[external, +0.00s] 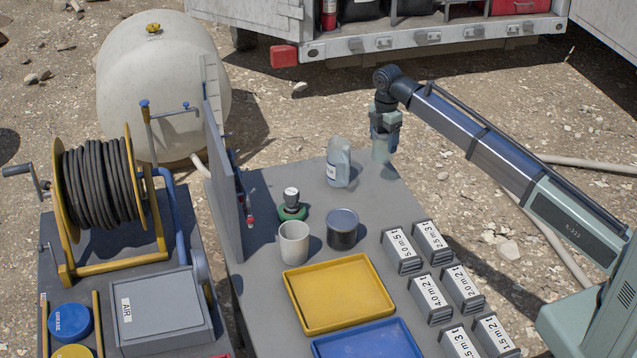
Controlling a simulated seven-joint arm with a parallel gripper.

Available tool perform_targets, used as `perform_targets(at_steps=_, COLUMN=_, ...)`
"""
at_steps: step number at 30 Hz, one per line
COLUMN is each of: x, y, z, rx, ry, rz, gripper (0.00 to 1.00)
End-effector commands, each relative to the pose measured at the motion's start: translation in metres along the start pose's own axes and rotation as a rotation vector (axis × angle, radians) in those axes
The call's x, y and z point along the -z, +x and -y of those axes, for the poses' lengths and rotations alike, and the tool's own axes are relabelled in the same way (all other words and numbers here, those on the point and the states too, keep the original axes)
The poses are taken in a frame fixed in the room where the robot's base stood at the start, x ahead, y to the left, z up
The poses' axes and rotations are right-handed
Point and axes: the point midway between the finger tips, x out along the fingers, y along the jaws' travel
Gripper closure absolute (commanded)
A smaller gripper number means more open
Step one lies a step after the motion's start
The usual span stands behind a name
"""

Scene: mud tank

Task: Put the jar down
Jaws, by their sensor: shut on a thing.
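My gripper (384,136) points down near the far right corner of the grey table (270,185). It is shut on a small, pale, see-through greenish jar (382,152), which hangs upright below the fingers. The fingers hide the jar's upper part. The jar appears raised, in line with the table's far right edge. This one view does not show clearly whether it is over the table or just past it.
A clear bottle (339,165) stands left of the jar. Nearer are a dark-topped pot (342,230), a pale cup (294,243), a green-based item (291,205), a yellow tray (330,293), a blue tray (368,342) and several labelled blocks (403,251). An upright panel (222,185) borders the left.

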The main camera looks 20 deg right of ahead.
Motion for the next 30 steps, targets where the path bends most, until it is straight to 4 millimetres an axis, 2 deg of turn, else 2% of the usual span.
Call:
perform_targets(at_steps=12, x=-0.001, y=0.056, z=0.0, rx=0.001, ry=-0.002, rz=0.0, gripper=0.71)
perform_targets(at_steps=17, x=-0.001, y=0.065, z=-0.001, rx=0.0, ry=-0.002, rz=0.0, gripper=0.71)
perform_targets(at_steps=24, x=-0.001, y=0.093, z=0.0, rx=0.001, ry=-0.002, rz=0.0, gripper=0.71)
perform_targets(at_steps=30, x=0.0, y=0.097, z=-0.001, rx=-0.001, ry=-0.002, rz=0.0, gripper=0.71)
